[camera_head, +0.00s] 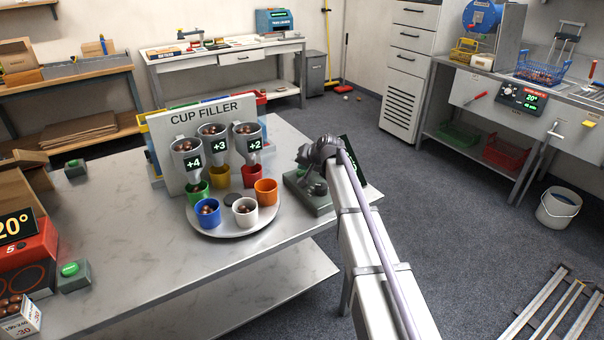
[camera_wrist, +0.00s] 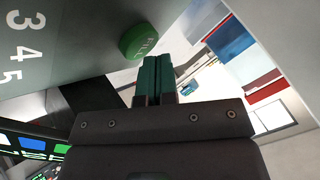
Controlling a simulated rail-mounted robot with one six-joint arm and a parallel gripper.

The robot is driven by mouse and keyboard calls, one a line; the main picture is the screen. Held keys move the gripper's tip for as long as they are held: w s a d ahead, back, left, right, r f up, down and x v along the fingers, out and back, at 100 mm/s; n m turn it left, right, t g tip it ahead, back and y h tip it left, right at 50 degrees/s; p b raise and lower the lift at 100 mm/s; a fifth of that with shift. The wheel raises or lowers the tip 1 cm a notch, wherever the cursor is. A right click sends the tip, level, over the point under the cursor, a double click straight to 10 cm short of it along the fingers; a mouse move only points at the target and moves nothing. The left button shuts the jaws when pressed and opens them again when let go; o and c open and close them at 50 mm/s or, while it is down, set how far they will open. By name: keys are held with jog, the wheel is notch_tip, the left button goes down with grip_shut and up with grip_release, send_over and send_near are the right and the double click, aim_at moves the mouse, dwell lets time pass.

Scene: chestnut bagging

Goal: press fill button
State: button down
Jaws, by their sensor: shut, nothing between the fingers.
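The green fill button (camera_wrist: 138,42), with dark lettering on its face, stands out from a grey-green panel (camera_wrist: 50,60) in the wrist view. The panel carries the numbers 3, 4 and 5. My gripper (camera_wrist: 158,62) has its teal fingers shut together and empty. The fingertips are just beside the button; I cannot tell whether they touch it. In the head view my gripper (camera_head: 306,172) is over a grey-green box (camera_head: 318,206) at the right of the cup filler (camera_head: 213,116). My arm and gripper hide the button there.
A round tray (camera_head: 215,231) with coloured cups stands left of the box, under several hoppers holding chestnuts. A dark display (camera_head: 351,158) sits just behind my arm. The table (camera_head: 150,260) has bare space at the front. A red device (camera_head: 22,262) stands at far left.

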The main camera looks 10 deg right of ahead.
aim_at(304, 172)
jog(key=shift+f+b, duration=0.35)
dwell(0.5)
jog(key=shift+r+p, duration=0.85)
notch_tip(304, 172, up, 5)
jog(key=p, duration=0.5)
jog(key=shift+f, duration=0.1)
